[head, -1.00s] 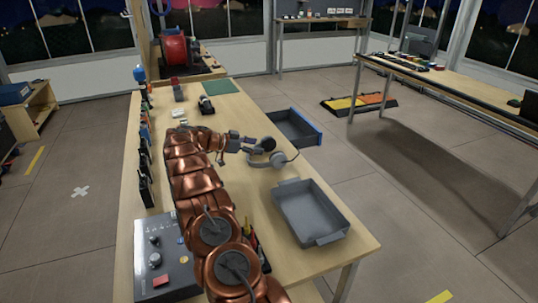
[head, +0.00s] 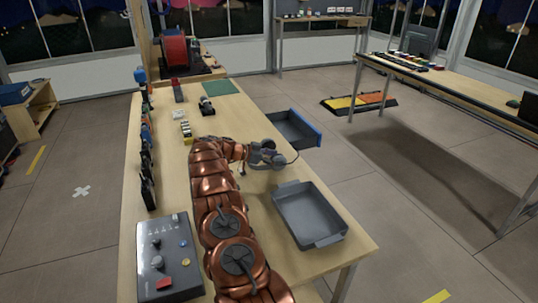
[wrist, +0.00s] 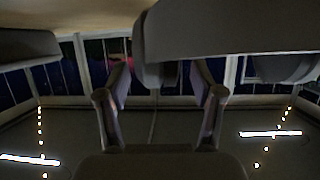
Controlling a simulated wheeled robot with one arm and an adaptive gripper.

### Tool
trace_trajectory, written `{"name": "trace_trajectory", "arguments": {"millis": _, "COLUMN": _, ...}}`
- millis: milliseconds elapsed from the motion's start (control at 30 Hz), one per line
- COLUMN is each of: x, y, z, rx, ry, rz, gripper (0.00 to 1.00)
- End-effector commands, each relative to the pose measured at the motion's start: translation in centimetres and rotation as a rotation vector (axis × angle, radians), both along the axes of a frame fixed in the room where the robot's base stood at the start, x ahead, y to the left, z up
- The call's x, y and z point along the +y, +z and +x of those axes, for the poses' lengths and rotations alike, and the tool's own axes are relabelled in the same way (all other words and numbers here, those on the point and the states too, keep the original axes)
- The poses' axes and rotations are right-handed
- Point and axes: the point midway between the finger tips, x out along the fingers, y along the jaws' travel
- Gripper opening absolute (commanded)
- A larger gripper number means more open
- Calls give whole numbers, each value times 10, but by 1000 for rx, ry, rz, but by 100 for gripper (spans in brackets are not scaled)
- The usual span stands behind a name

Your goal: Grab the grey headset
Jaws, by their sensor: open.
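The grey headset (head: 276,163) lies on the wooden table near its right edge, left of the blue-fronted drawer tray. My gripper (head: 256,154) is right at the headset, coming from the left and overlapping it in the head view. In the wrist view my gripper (wrist: 161,97) has its two fingers spread apart. A large dark grey part of the headset (wrist: 235,32) fills the top of that view, very close to the fingers. I cannot tell whether the fingers touch it. Part of the headset is hidden behind my gripper.
An empty grey tray (head: 310,214) stands in front of the headset, and an open blue-fronted bin (head: 293,130) is behind it. A control panel (head: 168,262) is at the table's near left. A row of small items lines the left edge. A green mat (head: 220,87) lies farther back.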

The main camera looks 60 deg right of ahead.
Motion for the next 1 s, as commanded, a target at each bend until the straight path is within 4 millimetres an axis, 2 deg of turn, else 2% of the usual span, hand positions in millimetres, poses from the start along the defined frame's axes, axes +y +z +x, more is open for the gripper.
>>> {"name": "trace_trajectory", "arguments": {"millis": 167, "x": 0, "y": 0, "z": 0, "rx": 0, "ry": 1, "rz": -1, "gripper": 67}}
{"name": "trace_trajectory", "arguments": {"millis": 800, "x": 0, "y": 0, "z": 0, "rx": 1, "ry": 0, "rz": -1, "gripper": 1}}
{"name": "trace_trajectory", "arguments": {"millis": 1000, "x": 0, "y": 0, "z": 0, "rx": 0, "ry": 1, "rz": -1, "gripper": 0}}
